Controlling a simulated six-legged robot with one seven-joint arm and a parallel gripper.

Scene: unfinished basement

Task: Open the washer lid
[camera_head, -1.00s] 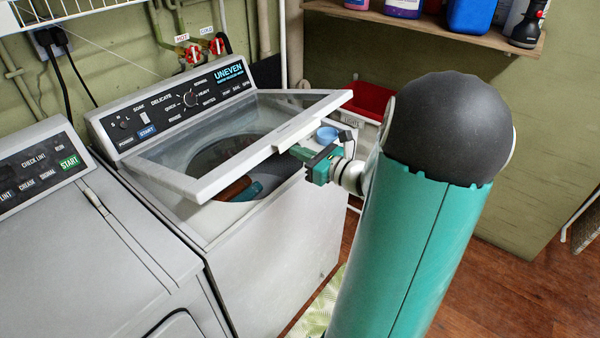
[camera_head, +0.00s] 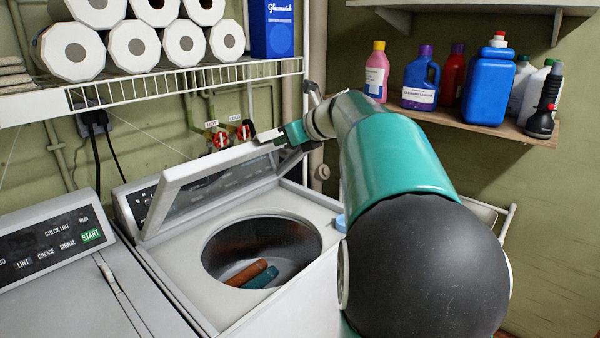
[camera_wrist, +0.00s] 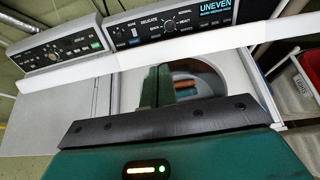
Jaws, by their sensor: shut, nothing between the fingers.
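The washer (camera_head: 165,262) is a white top-loader, and its lid (camera_head: 215,158), a white frame with a glass pane, stands raised and tilted back in the head view. The drum opening (camera_head: 215,225) is uncovered, with brown and teal cloths (camera_head: 248,272) inside. My gripper (camera_head: 280,137) is at the upper right of the lid, by its raised edge. In the wrist view my gripper (camera_wrist: 165,84) shows its fingers together and empty, with the lid's white frame (camera_wrist: 200,46) just beyond them. Exact fingertip contact with the lid is hard to tell.
A wire shelf (camera_head: 200,83) with paper rolls hangs above the lid. A wooden shelf (camera_head: 480,127) with several bottles is at the right. A second machine (camera_head: 75,290) stands left of the washer.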

